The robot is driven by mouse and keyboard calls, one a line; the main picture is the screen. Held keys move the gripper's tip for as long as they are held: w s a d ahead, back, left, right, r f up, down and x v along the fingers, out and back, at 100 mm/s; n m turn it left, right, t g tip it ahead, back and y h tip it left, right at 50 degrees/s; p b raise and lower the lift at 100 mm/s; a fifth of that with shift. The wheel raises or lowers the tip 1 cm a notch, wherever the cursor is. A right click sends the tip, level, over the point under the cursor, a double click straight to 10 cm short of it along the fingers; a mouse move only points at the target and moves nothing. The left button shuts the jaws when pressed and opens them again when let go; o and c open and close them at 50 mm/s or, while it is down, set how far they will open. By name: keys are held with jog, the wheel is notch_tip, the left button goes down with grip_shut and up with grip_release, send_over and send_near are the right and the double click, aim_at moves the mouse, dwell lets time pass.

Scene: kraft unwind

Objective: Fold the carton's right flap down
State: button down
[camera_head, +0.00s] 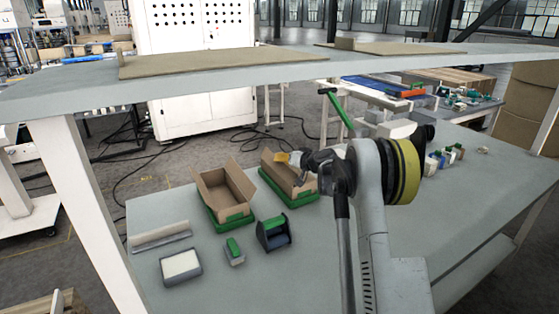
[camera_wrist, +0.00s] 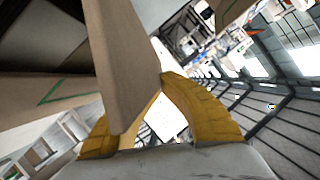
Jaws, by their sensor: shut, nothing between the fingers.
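Two open brown cartons stand on the workbench in green holders: a left carton (camera_head: 222,188) and a right carton (camera_head: 287,176). My gripper (camera_head: 284,157) is at the right carton's upper far side, its yellow fingers showing near the rim. In the wrist view, a brown cardboard panel (camera_wrist: 122,65), seemingly a flap, stands close to the lens and hides part of the left finger. My yellow fingers also show in the wrist view (camera_wrist: 158,92); they are shut with nothing between them. Whether they touch the panel, I cannot tell.
On the grey bench (camera_head: 330,265) stand a green and dark tape dispenser (camera_head: 273,232), a small green-topped block (camera_head: 234,251), a white-topped tray (camera_head: 181,267) and a roll (camera_head: 160,237). A raised shelf (camera_head: 250,75) crosses behind. Small bottles (camera_head: 440,160) stand to the right.

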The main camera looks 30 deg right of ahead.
jog(key=shift+d+f+m+y, duration=0.35)
jog(key=shift+d+m+y, duration=0.25)
jog(key=shift+m, duration=0.4)
jog(key=c, duration=1.7)
grip_release()
jog(key=shift+o, duration=0.2)
jog(key=v, duration=1.2)
jog(key=shift+f, duration=0.15)
